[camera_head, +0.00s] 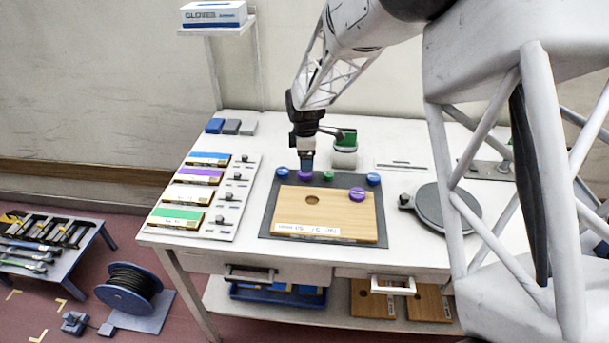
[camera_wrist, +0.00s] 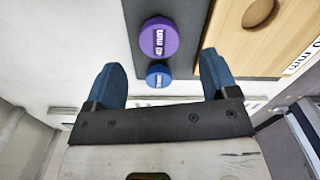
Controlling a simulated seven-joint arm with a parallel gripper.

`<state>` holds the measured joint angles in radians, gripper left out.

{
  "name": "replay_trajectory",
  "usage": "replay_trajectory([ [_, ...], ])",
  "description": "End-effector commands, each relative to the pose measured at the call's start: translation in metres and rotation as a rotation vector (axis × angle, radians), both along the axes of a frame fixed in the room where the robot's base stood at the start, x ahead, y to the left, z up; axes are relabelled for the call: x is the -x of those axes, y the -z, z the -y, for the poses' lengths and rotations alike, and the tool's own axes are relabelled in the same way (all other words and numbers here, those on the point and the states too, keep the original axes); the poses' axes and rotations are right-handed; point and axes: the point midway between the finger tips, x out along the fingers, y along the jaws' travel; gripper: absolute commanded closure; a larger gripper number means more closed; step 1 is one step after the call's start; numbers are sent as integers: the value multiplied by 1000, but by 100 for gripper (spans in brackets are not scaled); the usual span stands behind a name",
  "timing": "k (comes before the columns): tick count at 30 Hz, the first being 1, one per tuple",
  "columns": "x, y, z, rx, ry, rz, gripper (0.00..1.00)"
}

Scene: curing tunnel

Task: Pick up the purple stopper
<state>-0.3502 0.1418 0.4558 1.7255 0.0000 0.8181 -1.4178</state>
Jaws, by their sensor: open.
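A purple stopper (camera_head: 305,176) lies in the row at the back of the dark mat (camera_head: 268,222). My gripper (camera_head: 307,166) is directly above it, pointing down and partly covering it. In the wrist view, this purple stopper (camera_wrist: 158,38), marked 40 mm, shows just beyond the open blue fingers (camera_wrist: 160,68), with nothing gripped. A smaller blue stopper (camera_wrist: 158,76) appears between the fingers; it also shows left of the purple one in the head view (camera_head: 282,172). A second purple stopper (camera_head: 357,194) lies on the wooden board (camera_head: 335,215), near its back right corner.
A green stopper (camera_head: 328,176) is close on the right of the gripper, and another blue stopper (camera_head: 373,179) is farther right. A white rack of coloured boxes (camera_head: 234,200) stands left.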

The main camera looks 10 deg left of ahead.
Motion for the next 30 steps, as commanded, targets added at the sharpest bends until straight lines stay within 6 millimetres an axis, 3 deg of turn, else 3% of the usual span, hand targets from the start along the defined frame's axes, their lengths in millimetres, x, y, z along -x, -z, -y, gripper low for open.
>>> replay_trajectory([
  [7, 0, 8, 0, 0, 0, -1, 20],
  [19, -1, 48, -1, 0, 0, -1, 20],
  [30, -1, 52, -1, 0, 0, 0, 20],
])
